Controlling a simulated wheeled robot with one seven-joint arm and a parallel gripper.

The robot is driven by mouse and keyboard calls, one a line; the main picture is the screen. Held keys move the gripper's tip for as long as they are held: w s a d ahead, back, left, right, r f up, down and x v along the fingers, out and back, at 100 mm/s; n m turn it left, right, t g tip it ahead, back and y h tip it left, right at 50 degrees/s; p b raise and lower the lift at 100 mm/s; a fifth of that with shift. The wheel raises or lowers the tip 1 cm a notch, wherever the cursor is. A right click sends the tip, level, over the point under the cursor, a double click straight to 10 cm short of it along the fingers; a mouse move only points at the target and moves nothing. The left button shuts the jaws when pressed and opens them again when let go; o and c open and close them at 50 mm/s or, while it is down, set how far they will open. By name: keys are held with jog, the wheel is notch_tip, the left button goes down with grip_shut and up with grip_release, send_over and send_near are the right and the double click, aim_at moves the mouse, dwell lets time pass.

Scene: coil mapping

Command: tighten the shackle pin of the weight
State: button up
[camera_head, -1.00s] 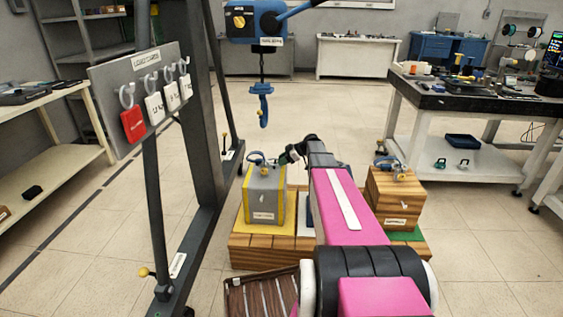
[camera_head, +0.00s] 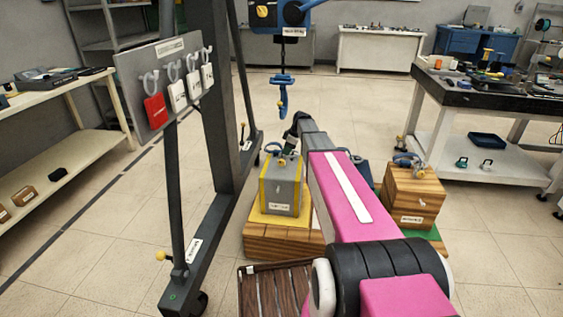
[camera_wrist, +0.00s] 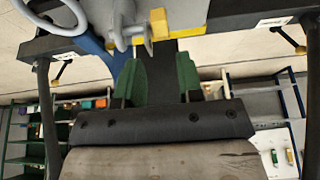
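The grey weight (camera_head: 282,188) with yellow edges stands on the wooden platform in the head view. The pin handle lies just beyond the fingertips, roughly in line with the gap.
A wooden weight (camera_head: 413,198) stands to the right of my arm. A blue hook (camera_head: 282,95) hangs from the hoist above the grey weight. The dark gantry frame (camera_head: 213,110) with a panel of tags stands at left. A slatted crate (camera_head: 272,290) is in front.

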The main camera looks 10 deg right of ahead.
aim_at(281, 160)
jog(key=x, duration=0.7)
jog(key=shift+a+f, duration=0.15)
jog(key=shift+f, duration=0.2)
grip_shut()
